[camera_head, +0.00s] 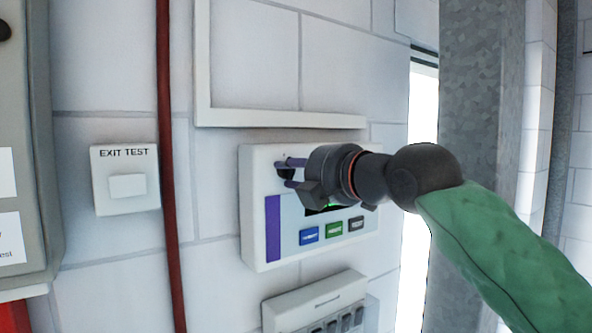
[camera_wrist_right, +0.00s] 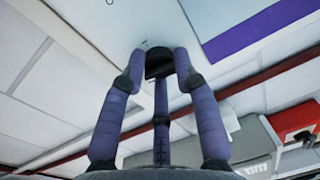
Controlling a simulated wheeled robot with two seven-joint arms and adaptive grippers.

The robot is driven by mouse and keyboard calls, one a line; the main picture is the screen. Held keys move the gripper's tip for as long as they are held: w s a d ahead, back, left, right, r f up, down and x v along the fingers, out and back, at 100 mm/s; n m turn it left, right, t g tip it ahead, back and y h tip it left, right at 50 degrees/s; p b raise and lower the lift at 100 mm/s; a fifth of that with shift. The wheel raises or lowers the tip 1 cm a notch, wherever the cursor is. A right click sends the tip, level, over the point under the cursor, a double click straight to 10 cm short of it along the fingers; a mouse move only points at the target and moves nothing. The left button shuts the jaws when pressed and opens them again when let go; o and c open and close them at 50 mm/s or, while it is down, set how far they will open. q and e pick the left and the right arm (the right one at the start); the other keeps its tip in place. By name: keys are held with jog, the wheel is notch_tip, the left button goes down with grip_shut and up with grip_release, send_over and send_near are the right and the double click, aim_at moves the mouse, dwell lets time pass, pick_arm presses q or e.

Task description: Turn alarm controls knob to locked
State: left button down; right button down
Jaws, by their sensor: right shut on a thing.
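The alarm controls panel (camera_head: 258,160) is a white wall box with a purple stripe, a partly hidden green-lit display (camera_head: 322,209) and a row of blue, green and dark buttons. Its black knob (camera_head: 284,173) sits at the upper left of the panel, and it also shows in the right wrist view (camera_wrist_right: 158,66). My right gripper (camera_head: 287,174) reaches in from the right, with its purple fingers closed around the knob. In the wrist view its fingers (camera_wrist_right: 159,75) touch the knob's sides. The knob's pointer and any lock markings are hidden or too small to read. My left gripper is out of view.
An EXIT TEST box (camera_head: 126,180) and a red pipe (camera_head: 168,120) are left of the panel. A grey cabinet (camera_head: 30,110) stands at the far left. Below the panel is a box with several switches (camera_head: 316,302). A metal column (camera_head: 480,90) stands at the right.

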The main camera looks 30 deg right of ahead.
jog(key=shift+s+r+n, duration=0.1)
jog(key=shift+r+n, duration=0.15)
jog(key=shift+n, duration=0.75)
jog(key=shift+d, duration=0.1)
jog(key=c, duration=0.9)
grip_release()
jog(key=shift+c, duration=0.2)
jog(key=shift+f, duration=0.1)
jog(key=s, duration=1.1)
jog(key=shift+s+d+r, duration=0.35)
jog(key=shift+d+r, duration=0.05)
